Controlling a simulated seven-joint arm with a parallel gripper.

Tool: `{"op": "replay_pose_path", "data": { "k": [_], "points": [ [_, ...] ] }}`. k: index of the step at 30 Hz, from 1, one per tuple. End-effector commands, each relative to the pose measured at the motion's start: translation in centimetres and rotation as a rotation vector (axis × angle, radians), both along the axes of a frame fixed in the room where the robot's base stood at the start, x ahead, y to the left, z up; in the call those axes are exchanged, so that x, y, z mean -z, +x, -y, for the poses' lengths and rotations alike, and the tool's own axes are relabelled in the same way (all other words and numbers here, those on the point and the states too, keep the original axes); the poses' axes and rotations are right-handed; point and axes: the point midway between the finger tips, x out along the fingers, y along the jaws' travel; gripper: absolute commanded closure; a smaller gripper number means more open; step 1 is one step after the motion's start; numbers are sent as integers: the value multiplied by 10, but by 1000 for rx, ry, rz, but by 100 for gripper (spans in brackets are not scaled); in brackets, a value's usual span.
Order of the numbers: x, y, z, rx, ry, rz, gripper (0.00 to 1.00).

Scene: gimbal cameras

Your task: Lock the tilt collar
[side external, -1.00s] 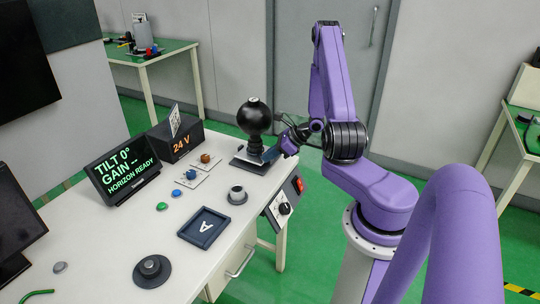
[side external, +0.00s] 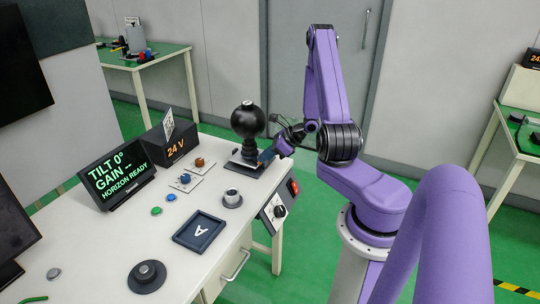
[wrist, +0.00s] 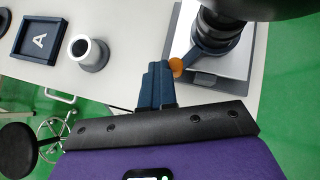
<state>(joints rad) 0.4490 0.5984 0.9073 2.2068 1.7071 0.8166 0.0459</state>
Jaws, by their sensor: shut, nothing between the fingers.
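The gimbal camera, a black ball (side external: 248,118) on a dark ribbed stem (side external: 249,148), stands upright on a base plate (side external: 238,169) at the table's far right corner. In the wrist view, a blue lever (wrist: 211,54) sticks out from the foot of the stem and ends in an orange knob (wrist: 177,66). My gripper (wrist: 158,66) is shut and empty, its blue fingers just left of the knob; I cannot tell whether they touch it. The ball's top is cut off in the wrist view. The display (side external: 120,176) reads TILT 0°, GAIN --, HORIZON READY.
A switch panel (side external: 276,209) hangs at the right edge.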

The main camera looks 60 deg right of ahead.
Motion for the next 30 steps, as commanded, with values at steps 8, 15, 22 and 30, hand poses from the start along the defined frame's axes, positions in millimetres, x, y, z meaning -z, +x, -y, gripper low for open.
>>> {"op": "replay_pose_path", "data": {
  "k": [8,15,22,30],
  "points": [
    [-1,-33,4,12,-1,1,100],
    [-28,-69,3,6,-5,3,100],
    [-54,-97,2,2,-3,2,100],
    [-68,-112,2,1,0,1,100]
  ]
}}
